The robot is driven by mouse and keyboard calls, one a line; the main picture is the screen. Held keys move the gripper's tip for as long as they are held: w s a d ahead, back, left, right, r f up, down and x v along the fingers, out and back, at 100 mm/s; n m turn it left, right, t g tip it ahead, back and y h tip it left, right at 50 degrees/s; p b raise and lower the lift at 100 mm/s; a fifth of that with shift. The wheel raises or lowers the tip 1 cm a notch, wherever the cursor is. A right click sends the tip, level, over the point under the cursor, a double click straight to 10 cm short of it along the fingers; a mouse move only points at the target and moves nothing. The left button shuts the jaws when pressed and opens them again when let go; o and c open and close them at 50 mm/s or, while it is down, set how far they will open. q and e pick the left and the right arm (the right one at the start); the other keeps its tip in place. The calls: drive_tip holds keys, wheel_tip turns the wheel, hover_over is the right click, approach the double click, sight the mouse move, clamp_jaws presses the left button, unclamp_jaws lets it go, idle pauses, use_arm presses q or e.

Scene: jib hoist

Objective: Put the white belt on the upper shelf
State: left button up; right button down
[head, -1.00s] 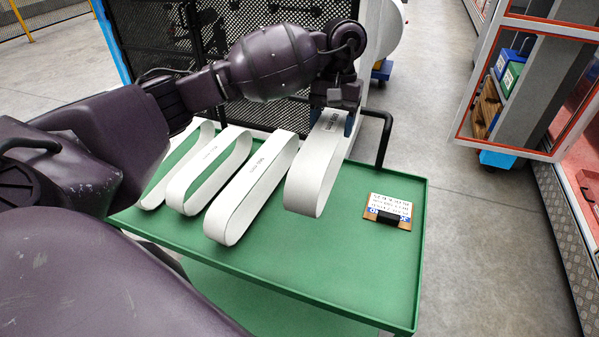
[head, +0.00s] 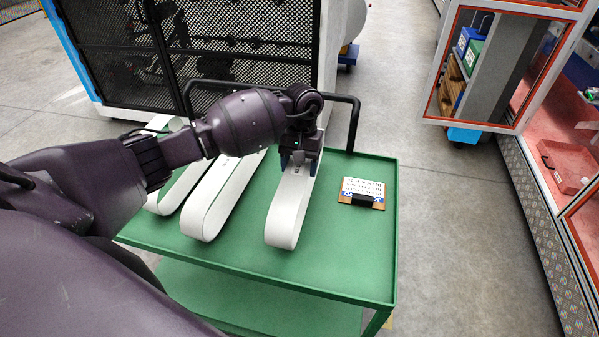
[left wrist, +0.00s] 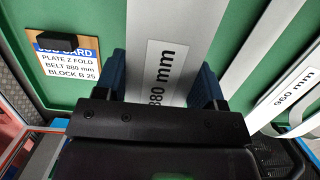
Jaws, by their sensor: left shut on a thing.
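My left gripper (head: 299,160) is shut on a white belt (head: 287,212), an upright flat loop over the green cart top (head: 340,255). In the left wrist view the two blue fingers of my left gripper (left wrist: 162,82) sit on either side of this white belt (left wrist: 165,25). Its label is partly covered and seems to read 880 mm. I cannot tell whether the belt touches the cart. Other white belts stand to its left, the nearest one (head: 212,207) apart from it. I cannot make out the upper shelf. My right gripper is not in view.
A job card (head: 361,192) on the cart names an 880 mm belt; it also shows in the left wrist view (left wrist: 66,62). A black handle rail (head: 354,115) edges the cart's far side. A red-framed open door (head: 440,85) and cabinet stand right, across clear floor.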

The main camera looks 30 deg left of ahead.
use_arm(q)
drive_tip(key=shift+w+x, duration=0.25)
drive_tip(key=shift+x, duration=0.9)
drive_tip(key=shift+f, duration=0.25)
drive_tip(key=shift+a, duration=0.1)
drive_tip(key=shift+f, duration=0.1)
drive_tip(key=o, duration=0.9)
drive_tip(key=shift+w+r, duration=0.15)
drive_tip(key=shift+r, duration=0.3)
drive_tip(key=b+v, duration=0.1)
drive_tip(key=v, duration=0.9)
drive_tip(key=shift+r, duration=0.65)
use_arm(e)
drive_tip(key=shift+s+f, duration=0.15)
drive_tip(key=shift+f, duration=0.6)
